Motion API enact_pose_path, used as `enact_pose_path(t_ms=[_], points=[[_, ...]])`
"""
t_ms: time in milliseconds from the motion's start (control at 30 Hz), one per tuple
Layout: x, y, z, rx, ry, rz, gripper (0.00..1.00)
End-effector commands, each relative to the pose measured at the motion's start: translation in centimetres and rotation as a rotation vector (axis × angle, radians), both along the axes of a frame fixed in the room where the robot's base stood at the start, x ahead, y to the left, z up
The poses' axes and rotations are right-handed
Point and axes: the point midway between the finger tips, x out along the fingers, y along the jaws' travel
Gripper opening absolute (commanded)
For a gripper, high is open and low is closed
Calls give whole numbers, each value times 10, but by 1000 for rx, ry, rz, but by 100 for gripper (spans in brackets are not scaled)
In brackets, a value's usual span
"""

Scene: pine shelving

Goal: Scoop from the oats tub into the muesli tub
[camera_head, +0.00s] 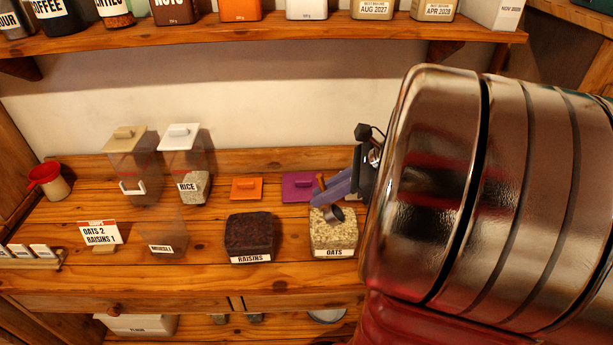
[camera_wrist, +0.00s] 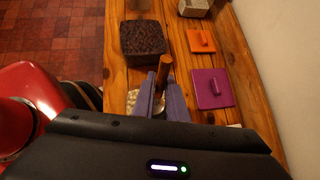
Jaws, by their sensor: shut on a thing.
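The oats tub (camera_head: 345,238) is clear, full of pale flakes and labelled OATS. My gripper (camera_head: 326,194) has purple fingers and is shut on the wooden handle of a scoop (camera_head: 333,214). The scoop's metal cup is at the top of the oats, at least touching or just over them; how much it holds I cannot tell. In the wrist view the handle (camera_wrist: 166,70) stands between my fingers (camera_wrist: 164,95), which partly hide the oats tub (camera_wrist: 132,98). The clear muesli tub (camera_head: 163,228) stands further left; a dark layer shows low in it.
The raisins tub (camera_head: 250,236) stands between the oats and muesli tubs. Orange (camera_head: 246,188) and purple (camera_head: 299,187) lids lie behind. A card (camera_head: 99,233) reads OATS 2, RAISINS 1. Two lidded dispensers, one labelled RICE (camera_head: 188,185), stand behind the muesli tub. A shelf (camera_head: 270,40) runs above.

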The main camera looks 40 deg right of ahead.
Motion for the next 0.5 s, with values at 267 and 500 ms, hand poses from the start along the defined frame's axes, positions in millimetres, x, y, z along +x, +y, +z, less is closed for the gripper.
enact_pose_path(t_ms=[267,500], points=[[-1,0,-14,2,1,1,0],[-1,0,-26,1,1,1,0]])
